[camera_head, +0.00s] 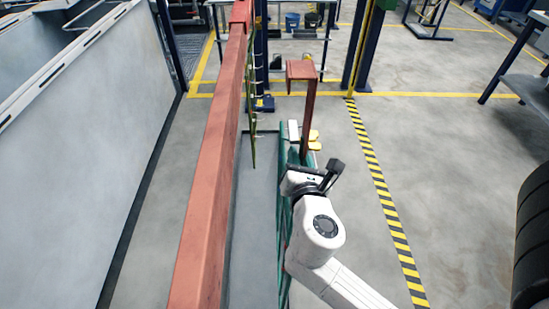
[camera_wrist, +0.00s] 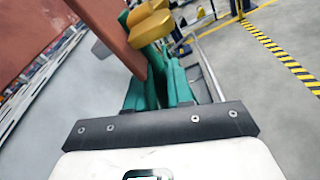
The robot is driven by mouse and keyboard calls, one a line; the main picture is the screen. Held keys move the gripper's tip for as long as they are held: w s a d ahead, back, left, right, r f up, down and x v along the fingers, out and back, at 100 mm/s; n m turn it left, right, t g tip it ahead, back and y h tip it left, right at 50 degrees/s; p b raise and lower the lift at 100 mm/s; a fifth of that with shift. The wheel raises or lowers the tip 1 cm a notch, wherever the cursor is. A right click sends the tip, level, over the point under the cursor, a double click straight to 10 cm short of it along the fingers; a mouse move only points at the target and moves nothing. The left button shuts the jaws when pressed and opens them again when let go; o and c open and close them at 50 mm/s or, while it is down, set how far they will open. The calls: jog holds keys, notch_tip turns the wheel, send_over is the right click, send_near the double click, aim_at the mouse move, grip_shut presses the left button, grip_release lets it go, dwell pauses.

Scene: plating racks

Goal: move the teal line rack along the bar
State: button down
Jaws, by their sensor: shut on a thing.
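The teal line rack (camera_head: 284,212) shows as a narrow upright teal frame to the right of the long rust-red bar (camera_head: 208,165). My white arm covers part of it. In the wrist view its teal members (camera_wrist: 178,82) rise directly ahead of the dark gripper mount. My gripper (camera_head: 300,168) is at the rack's upper part and is shut on it; the fingertips are hard to make out. The bar fills the upper left of the wrist view (camera_wrist: 30,35).
A rust-red post with a flat top (camera_head: 307,100) stands just beyond my gripper. Yellow parts (camera_head: 314,138) sit beside it. A thin green strip (camera_head: 252,110) hangs near the bar. A grey tank wall (camera_head: 90,150) stands left; striped floor (camera_head: 380,190) lies open right.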

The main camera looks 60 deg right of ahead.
jog(key=s+d, duration=0.1)
jog(key=s, duration=0.1)
jog(key=s+d+r, duration=0.1)
jog(key=s, duration=0.1)
jog(key=shift+d, duration=0.35)
jog(key=shift+w+p, duration=0.15)
jog(key=shift+p, duration=0.15)
jog(key=w+a+p, duration=0.3)
jog(key=w+a, duration=0.7)
jog(key=w, duration=0.5)
dwell(4.4)
jog(key=shift+p, duration=0.3)
dwell(0.8)
